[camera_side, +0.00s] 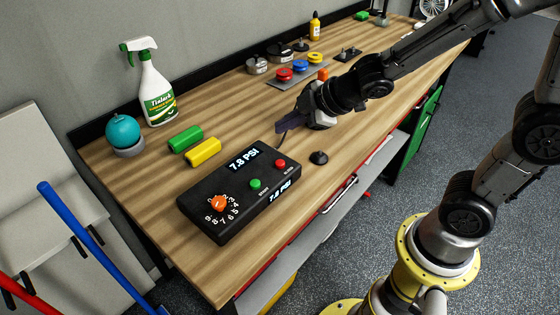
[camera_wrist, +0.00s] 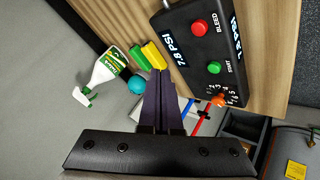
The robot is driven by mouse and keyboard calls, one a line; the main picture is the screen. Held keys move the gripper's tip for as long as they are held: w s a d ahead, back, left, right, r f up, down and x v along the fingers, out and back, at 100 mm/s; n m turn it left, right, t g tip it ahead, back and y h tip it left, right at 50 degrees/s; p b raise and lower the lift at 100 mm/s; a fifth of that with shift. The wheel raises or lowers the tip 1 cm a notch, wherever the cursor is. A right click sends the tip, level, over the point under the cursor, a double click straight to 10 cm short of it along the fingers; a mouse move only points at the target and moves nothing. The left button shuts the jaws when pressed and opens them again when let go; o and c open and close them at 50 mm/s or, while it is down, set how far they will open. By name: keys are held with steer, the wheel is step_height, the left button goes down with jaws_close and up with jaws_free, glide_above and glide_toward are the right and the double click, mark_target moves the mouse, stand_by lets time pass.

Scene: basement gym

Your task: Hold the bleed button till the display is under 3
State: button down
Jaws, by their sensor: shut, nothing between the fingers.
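A black control box (camera_side: 222,227) lies on the wooden bench, with a lit display (camera_side: 244,159) that reads 7.8 PSI. Its red button (camera_side: 280,163) is the bleed button, labelled BLEED beside the red button in the wrist view (camera_wrist: 199,27). A green START button (camera_side: 255,183) and an orange dial (camera_side: 218,203) with numbers around it are also on the box. My gripper (camera_side: 284,132) is shut and empty, above the bench behind the box and apart from the red button. In the wrist view its dark fingers (camera_wrist: 160,95) are together, to the left of the box.
Green (camera_side: 186,139) and yellow (camera_side: 204,152) blocks, a spray bottle (camera_side: 158,92) and a teal ball (camera_side: 122,131) stand left of the box. A small black knob (camera_side: 319,157) is on its right. Several coloured discs and metal parts lie farther back.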

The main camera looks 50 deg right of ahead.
mark_target(276, 160)
steer(key=shift+f, duration=3.6)
steer(key=shift+f, duration=0.1)
steer(key=shift+f, duration=0.35)
steer(key=shift+f, duration=0.5)
stand_by(3.5)
